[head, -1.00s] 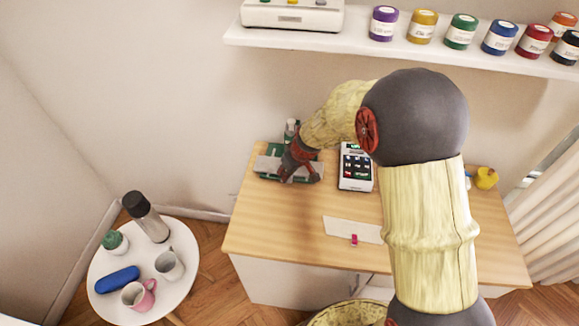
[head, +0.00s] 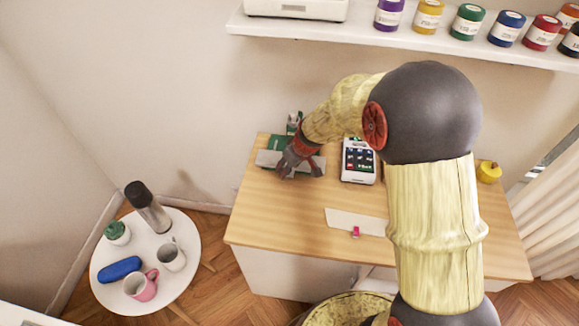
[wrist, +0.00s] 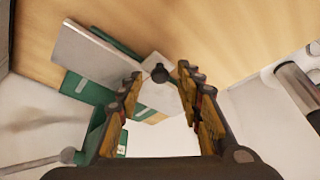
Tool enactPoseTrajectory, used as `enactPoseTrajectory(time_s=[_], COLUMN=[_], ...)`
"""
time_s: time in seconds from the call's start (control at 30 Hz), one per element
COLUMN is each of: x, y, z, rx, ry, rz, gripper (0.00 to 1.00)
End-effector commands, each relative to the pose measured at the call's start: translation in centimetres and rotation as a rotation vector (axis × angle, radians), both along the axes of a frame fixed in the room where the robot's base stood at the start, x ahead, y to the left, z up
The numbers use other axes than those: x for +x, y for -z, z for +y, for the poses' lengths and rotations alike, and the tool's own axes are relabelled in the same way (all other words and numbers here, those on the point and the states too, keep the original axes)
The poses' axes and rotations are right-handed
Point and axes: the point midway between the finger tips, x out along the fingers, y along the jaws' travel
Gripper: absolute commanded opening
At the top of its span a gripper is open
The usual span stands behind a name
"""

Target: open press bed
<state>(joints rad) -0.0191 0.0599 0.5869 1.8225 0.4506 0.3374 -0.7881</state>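The press (head: 268,158), a green base with a light grey plate on top, sits at the back left of the wooden table. My gripper (head: 300,172) is over its right end and hides part of it. In the wrist view, the grey plate (wrist: 90,52) and green base (wrist: 85,88) lie beyond and left of my gripper (wrist: 160,85). Its two fingers are apart. A small dark round knob (wrist: 159,73) shows between the fingertips, with a pale part behind it. I cannot tell whether the fingers touch it.
A card terminal (head: 358,160) stands right of the press. A pale strip (head: 352,221) with a pink clip (head: 356,232) lies nearer the front. A shelf (head: 400,47) with jars hangs above. A round white side table (head: 190,275) with mugs and a flask stands left.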

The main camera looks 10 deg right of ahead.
Motion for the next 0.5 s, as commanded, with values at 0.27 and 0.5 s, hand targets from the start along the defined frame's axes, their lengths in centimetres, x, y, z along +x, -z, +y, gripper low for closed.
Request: enactPoseTrajectory(time_s=[0.27, 0.5], x=[-0.5, -2.2], y=[-1.7, -6.2], z=[-0.2, -1.0], rx=[0.001, 0.0], ry=[-0.001, 0.001], rz=[-0.003, -0.004], gripper=[0.36, 0.36])
